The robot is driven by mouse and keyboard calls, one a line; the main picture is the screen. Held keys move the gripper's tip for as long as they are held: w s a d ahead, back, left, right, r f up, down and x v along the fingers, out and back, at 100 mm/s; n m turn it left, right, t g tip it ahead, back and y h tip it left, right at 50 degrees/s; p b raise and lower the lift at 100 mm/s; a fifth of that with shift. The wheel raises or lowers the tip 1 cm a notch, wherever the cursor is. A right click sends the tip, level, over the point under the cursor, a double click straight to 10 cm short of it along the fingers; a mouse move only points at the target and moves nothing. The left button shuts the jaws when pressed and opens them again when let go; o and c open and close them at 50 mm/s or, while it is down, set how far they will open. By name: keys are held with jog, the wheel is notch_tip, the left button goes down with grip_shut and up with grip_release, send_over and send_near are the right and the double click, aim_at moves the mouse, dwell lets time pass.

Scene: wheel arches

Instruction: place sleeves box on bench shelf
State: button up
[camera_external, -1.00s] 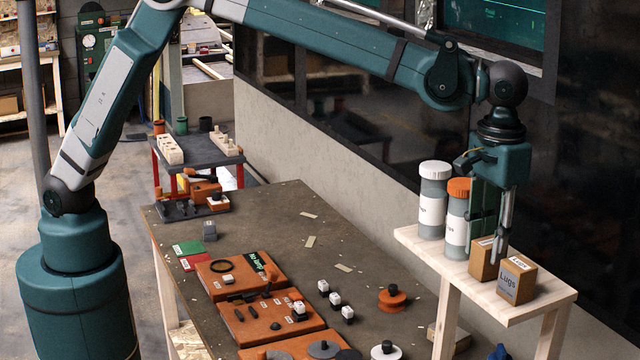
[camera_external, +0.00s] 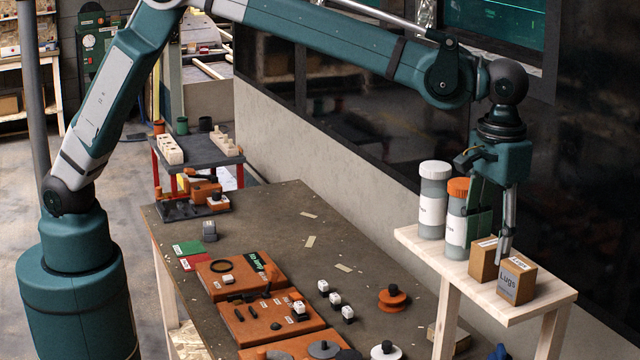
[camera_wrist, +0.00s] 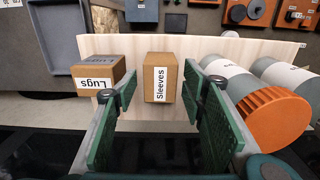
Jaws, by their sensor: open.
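The sleeves box (camera_wrist: 160,77), a small brown box with a white "Sleeves" label, stands on the light wooden bench shelf (camera_wrist: 215,47). In the external view the sleeves box (camera_external: 483,258) is on the shelf (camera_external: 545,307) beside the lugs box, partly behind my finger. My gripper (camera_wrist: 158,92) is open, with green finger pads on either side of the sleeves box and a gap showing at each side. In the external view my gripper (camera_external: 489,238) hangs just above the boxes, fingers pointing down. The jaws hold nothing.
The lugs box (camera_wrist: 96,77) stands close by my left finger in the wrist view. A white-capped jar (camera_external: 433,200) and an orange-capped jar (camera_external: 457,212) stand on the shelf on the other side. The dark workbench (camera_external: 350,235) holds trays and small parts.

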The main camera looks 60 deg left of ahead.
aim_at(490, 243)
notch_tip(490, 243, up, 12)
jog(key=b, duration=0.1)
jog(key=shift+f+b, duration=0.2)
jog(key=shift+b, duration=0.1)
dwell(0.8)
